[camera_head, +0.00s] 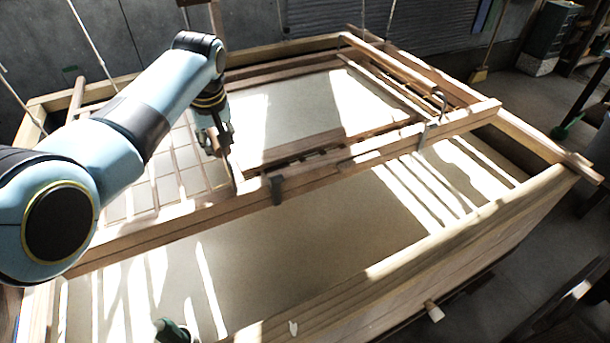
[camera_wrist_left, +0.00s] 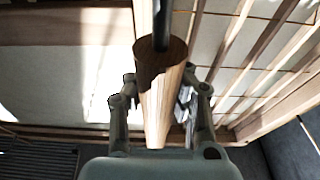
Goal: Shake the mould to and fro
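The mould (camera_head: 290,152), a wooden frame with a pale sheet surface, lies across the far half of a large wooden vat (camera_head: 470,225). Cords rise above the far side. My left arm enters from the left, and its gripper (camera_head: 215,138) is at the mould's left part. In the left wrist view a wooden handle (camera_wrist_left: 160,95) with a dark rod at its end stands between the fingers of my left gripper (camera_wrist_left: 158,88). The fingers lie close against both sides of it, so the gripper looks shut on the handle. My right gripper is not in view.
A wooden crossbar (camera_head: 330,172) spans the vat in front of the mould. Pale liquid or bare surface (camera_head: 300,245) shows in the near half, striped with sunlight. A slatted wooden grid (camera_head: 170,170) lies left of the sheet. A green object (camera_head: 172,330) shows at the bottom edge.

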